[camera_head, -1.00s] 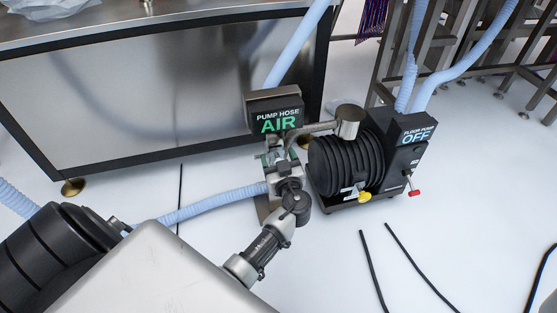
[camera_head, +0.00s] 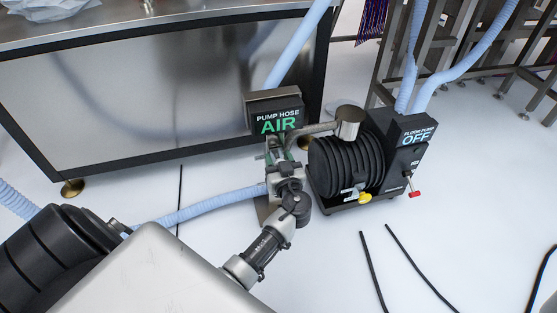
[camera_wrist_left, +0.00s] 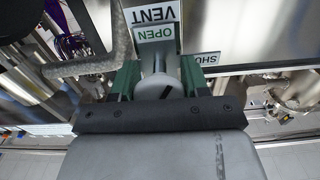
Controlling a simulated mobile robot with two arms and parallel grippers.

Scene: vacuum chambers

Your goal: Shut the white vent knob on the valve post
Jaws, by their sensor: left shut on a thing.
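The white vent knob (camera_wrist_left: 152,84) shows in the left wrist view, round with a dark mark on its face. It sits between the two green fingers of my left gripper (camera_wrist_left: 157,80), which is shut on it. Above it are a "VENT" label and a green "OPEN" label (camera_wrist_left: 158,33); a "SHUT" label (camera_wrist_left: 208,58) is to the right. In the head view my left gripper (camera_head: 279,150) is at the valve post, just below a box (camera_head: 276,112) reading "PUMP HOSE AIR" in green. The knob is hidden there by the gripper. My right gripper is not in view.
A black floor pump (camera_head: 402,150) reading "OFF" stands right of the post, joined by a metal pipe (camera_head: 348,122). A pale blue hose (camera_head: 215,204) runs left along the floor. A metal cabinet (camera_head: 150,95) stands behind. Dark cables (camera_head: 418,268) lie on the clear floor at right.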

